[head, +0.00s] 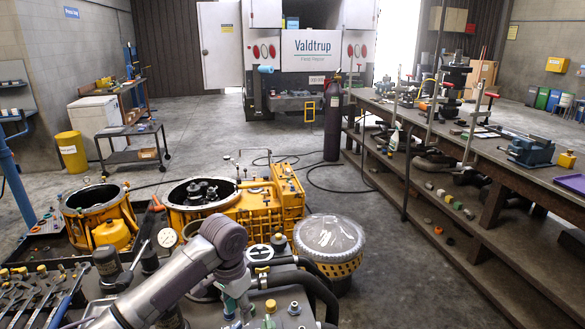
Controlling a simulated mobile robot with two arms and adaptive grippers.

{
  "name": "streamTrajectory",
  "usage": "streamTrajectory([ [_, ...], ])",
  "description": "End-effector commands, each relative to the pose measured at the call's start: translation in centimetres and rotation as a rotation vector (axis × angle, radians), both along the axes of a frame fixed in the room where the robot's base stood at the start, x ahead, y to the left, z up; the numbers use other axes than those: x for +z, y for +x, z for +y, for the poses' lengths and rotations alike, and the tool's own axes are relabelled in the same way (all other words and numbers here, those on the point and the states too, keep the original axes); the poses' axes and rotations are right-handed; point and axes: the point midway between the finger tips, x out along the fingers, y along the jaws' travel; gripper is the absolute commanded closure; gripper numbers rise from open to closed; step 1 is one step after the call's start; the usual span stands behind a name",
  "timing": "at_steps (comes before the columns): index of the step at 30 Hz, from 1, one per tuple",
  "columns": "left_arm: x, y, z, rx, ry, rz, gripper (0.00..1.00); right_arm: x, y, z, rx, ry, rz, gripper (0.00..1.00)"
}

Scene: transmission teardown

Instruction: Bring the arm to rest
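My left arm comes in from the bottom left, and its purple-grey wrist bends down over a cluttered grey surface in the foreground. My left gripper (236,296) points down below the wrist, small and partly hidden among hoses and fittings. I cannot tell whether its fingers are open or shut, or whether they touch anything. My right gripper is not in view. The yellow transmission housing (270,207) stands just beyond the arm, with a round open bell end on its left.
A yellow open casing (97,213) stands at left. A clear-covered yellow basket (330,240) stands right of the arm. Wrenches (30,295) lie at bottom left. A long workbench (470,150) with a blue vise (530,151) runs along the right. The middle floor is mostly clear, with a black hose across it.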

Motion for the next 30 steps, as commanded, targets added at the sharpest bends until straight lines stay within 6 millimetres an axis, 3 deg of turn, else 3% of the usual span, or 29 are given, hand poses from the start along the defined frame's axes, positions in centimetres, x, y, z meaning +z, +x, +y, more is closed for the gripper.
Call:
streamTrajectory([
  [1,-2.2,-1.8,-1.3,-0.025,-0.025,0.005,0.61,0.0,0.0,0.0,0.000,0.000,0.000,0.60],
  [6,-7.2,-7.5,-4.9,-0.061,-0.122,-0.044,0.61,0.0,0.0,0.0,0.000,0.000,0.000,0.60],
  [12,-10.4,-14.3,-6.0,0.002,-0.215,-0.117,0.61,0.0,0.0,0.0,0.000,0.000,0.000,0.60],
  [18,-11.6,-20.5,-3.6,0.144,-0.230,-0.190,0.61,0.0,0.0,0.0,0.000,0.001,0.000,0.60],
  [30,-11.0,-27.6,2.4,0.329,-0.130,-0.259,0.61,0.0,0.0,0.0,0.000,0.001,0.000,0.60],
])
